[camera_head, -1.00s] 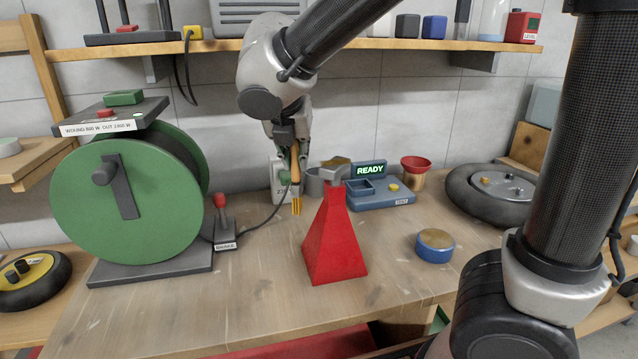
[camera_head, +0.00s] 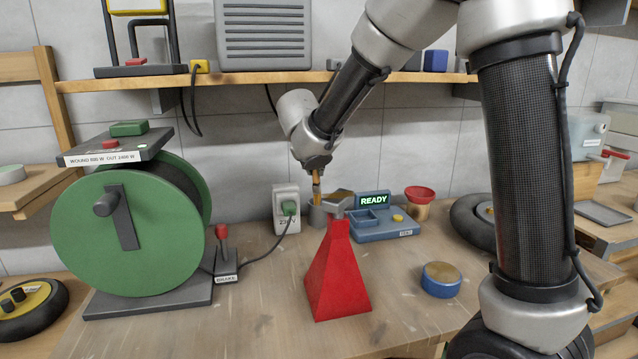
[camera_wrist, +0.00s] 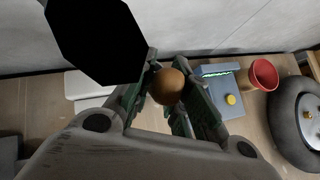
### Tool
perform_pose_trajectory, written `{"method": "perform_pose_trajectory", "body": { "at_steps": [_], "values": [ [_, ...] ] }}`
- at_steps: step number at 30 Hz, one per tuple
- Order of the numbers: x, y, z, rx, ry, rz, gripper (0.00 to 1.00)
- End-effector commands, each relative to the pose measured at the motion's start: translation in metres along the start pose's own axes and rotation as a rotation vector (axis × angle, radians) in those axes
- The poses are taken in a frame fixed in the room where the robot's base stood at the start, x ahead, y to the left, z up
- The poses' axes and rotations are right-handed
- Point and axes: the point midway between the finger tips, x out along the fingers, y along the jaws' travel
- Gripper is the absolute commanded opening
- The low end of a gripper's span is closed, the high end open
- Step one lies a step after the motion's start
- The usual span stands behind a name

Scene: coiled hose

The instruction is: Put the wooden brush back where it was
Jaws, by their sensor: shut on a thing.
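The wooden brush (camera_head: 316,187) hangs upright, handle up, from my gripper (camera_head: 317,172). In the wrist view the round brown end of its handle (camera_wrist: 166,86) sits between my two fingers (camera_wrist: 172,100), which are shut on it. The brush's lower end lines up with a grey cup (camera_head: 317,216) on the bench. The bristles do not show clearly, and I cannot tell whether they are inside the cup or behind its rim.
A green reel (camera_head: 130,225) stands left. The front bench is partly clear.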

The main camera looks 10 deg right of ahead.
Motion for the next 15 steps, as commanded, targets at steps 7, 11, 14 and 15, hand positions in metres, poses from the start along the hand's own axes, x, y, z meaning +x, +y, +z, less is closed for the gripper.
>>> {"method": "perform_pose_trajectory", "body": {
  "at_steps": [7,11,14,15],
  "values": [
    [0.045,-0.001,-0.009,-0.002,0.003,-0.002,0.0],
    [0.064,-0.001,-0.021,-0.002,0.003,-0.002,0.0],
    [0.066,0.0,-0.017,0.002,0.023,-0.003,0.0],
    [0.066,0.0,-0.017,0.001,0.032,-0.004,0.0]
  ]
}}
